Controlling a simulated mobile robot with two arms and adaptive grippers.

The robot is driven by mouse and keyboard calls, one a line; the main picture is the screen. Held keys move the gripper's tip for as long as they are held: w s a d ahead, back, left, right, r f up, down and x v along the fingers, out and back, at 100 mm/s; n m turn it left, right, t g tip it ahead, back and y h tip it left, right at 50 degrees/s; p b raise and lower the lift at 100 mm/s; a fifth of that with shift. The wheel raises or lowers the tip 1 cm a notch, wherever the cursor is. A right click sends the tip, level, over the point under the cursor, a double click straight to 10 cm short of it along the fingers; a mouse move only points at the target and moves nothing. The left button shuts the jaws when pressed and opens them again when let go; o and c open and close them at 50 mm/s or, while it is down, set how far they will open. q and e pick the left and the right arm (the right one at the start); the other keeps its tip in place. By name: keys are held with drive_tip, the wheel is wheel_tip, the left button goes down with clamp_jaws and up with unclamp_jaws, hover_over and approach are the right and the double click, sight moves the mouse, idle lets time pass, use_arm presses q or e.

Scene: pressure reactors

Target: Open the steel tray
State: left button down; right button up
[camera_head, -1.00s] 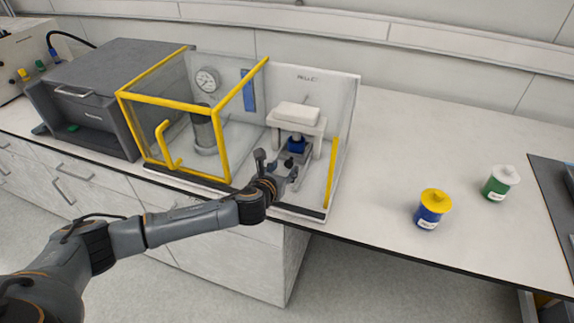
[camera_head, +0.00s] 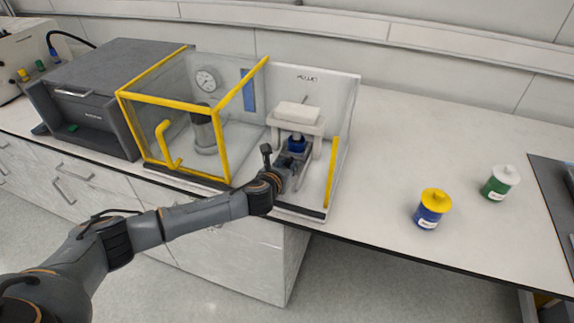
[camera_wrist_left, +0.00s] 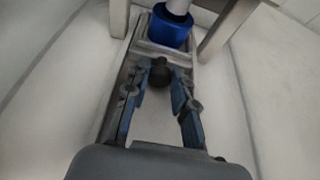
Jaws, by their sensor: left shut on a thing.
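The steel tray (camera_wrist_left: 168,55) is a narrow grey slide under a small press stand (camera_head: 297,126) with a white block on top. A blue vessel (camera_wrist_left: 170,27) sits on the tray beneath the stand; it also shows in the head view (camera_head: 297,144). A round black knob (camera_wrist_left: 160,73) stands at the tray's near end. My left gripper (camera_wrist_left: 158,88) is around this knob and shut on it, with a finger on either side. In the head view, my left gripper (camera_head: 290,168) covers the tray's front part. My right gripper is out of view.
A yellow-framed clear guard (camera_head: 222,140) stands just left of the tray, and a clear panel with a yellow bar (camera_head: 331,172) on its right. A blue jar with yellow lid (camera_head: 432,208) and a green jar (camera_head: 499,184) stand farther right. The counter between is clear.

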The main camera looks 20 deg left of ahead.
use_arm(q)
drive_tip(key=shift+s, duration=0.1)
drive_tip(key=s+p, duration=0.4)
drive_tip(key=s, duration=0.5)
drive_tip(key=shift+s+a+p, duration=0.15)
drive_tip(key=shift+a+p, duration=0.05)
drive_tip(key=shift+p, duration=0.2)
drive_tip(key=c, duration=1.1)
unclamp_jaws()
drive_tip(key=v, duration=1.2)
